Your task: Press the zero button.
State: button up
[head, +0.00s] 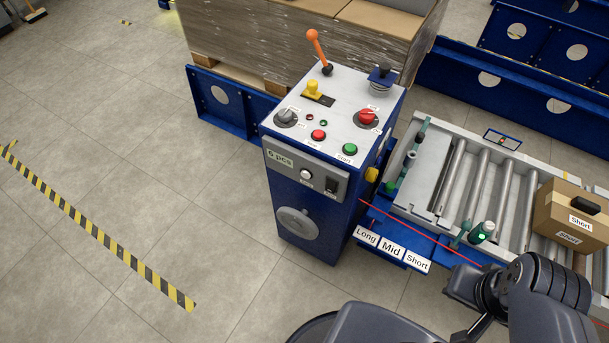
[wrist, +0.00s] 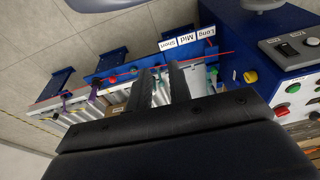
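The blue control cabinet (head: 318,225) stands in the middle of the head view. Its grey front panel carries a round white button (head: 306,173) with a small label below it, too small to read surely; it is the likely zero button. The white button also shows at the right edge of the wrist view (wrist: 313,41). A small display (head: 280,158) sits to its left and a black rocker switch (head: 332,187) to its right. My gripper (wrist: 163,68) is open and empty, with a gap between its fingers. It points away from the panel, toward the roller conveyor.
The cabinet top holds an orange lever (head: 315,50), a red button (head: 318,135), a green button (head: 349,149) and knobs. A roller conveyor (head: 425,190) with a carton (head: 570,212) stands to the right.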

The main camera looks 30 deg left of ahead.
jog(key=shift+s+f, duration=0.1)
grip_shut()
dwell(1.2)
